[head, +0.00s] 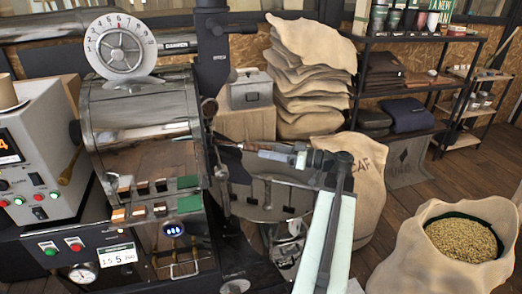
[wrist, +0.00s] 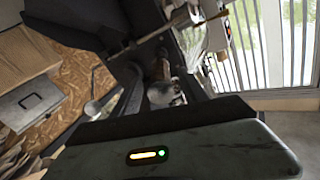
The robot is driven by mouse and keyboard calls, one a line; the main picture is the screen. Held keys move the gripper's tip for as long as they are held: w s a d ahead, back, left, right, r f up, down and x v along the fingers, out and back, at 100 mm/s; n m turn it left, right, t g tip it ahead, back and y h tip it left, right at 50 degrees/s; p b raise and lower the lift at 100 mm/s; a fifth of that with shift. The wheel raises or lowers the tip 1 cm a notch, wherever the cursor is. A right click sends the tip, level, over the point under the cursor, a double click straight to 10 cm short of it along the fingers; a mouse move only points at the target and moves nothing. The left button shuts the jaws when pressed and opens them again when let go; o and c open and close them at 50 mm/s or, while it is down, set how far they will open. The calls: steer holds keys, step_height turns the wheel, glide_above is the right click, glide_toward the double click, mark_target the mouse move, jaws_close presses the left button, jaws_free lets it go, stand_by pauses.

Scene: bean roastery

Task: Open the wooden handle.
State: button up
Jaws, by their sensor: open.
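A tan, wooden-looking handle (head: 70,167) slants at the left side of the metal roaster drum (head: 140,110), beside the white control box. My gripper (head: 241,147) is open, to the right of the drum, pointing left towards the roaster and well apart from that handle. In the wrist view, my gripper's dark fingers (wrist: 160,95) show above its lit body. A small brownish piece (wrist: 163,68) shows between them. I cannot tell whether it is a handle, or whether the fingers touch it.
A white control box (head: 35,150) stands at left. A grey tin (head: 251,90) stands behind my gripper, before stacked sacks (head: 305,85). An open sack of beans (head: 445,245) stands at right. A dark shelf (head: 425,85) is behind. Wooden floor is clear between sack and shelf.

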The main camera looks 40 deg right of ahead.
steer(key=v, duration=0.4)
steer(key=shift+s, duration=0.1)
steer(key=shift+c, duration=0.3)
